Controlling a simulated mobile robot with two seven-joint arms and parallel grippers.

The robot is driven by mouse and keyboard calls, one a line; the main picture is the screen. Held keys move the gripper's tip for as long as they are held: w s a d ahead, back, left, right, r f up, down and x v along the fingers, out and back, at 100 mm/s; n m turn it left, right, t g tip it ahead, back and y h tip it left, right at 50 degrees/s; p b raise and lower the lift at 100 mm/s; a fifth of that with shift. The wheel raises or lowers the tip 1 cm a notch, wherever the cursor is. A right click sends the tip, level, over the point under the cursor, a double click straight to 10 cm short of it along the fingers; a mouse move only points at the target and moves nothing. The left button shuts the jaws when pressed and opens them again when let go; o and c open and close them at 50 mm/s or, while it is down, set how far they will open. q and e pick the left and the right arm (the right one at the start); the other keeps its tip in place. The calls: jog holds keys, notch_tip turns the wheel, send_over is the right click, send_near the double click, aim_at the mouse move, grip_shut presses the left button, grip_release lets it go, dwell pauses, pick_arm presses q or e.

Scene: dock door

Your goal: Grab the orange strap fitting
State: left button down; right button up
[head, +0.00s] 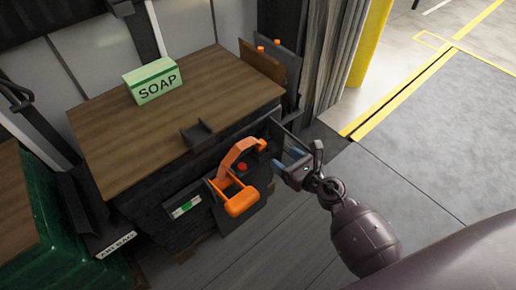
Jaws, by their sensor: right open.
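The orange strap fitting (240,201) is at the front of a dark open drawer or box below a wooden top. It has a curved upper arm and a thick loop-like lower part. My right gripper (284,159) comes in from the right and is open and empty. Its bluish fingertips point left towards the fitting, a short way to its right, with a visible gap between them. I cannot tell the exact depth between them. My left gripper is not in view.
A green and white soap box (152,81) stands on the wooden top (190,100). A small red knob (241,167) sits beside the fitting. A green crate (57,215) is at left, a yellow post (370,45) at back right. The grey floor at right is clear.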

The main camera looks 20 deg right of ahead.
aim_at(262, 145)
jog(key=shift+n, duration=0.5)
jog(key=x, duration=0.6)
jog(key=shift+a+f+b, duration=0.15)
jog(key=shift+f+b, duration=0.15)
jog(key=shift+b, duration=0.1)
jog(key=x, duration=0.2)
jog(key=b+x, duration=0.1)
jog(key=x, duration=0.1)
jog(key=shift+s+a+f, duration=0.1)
jog(key=shift+a+f, duration=0.05)
jog(key=shift+f, duration=0.1)
jog(key=shift+w+a, duration=0.15)
jog(key=shift+w, duration=0.45)
jog(key=shift+r, duration=0.1)
jog(key=c, duration=1.1)
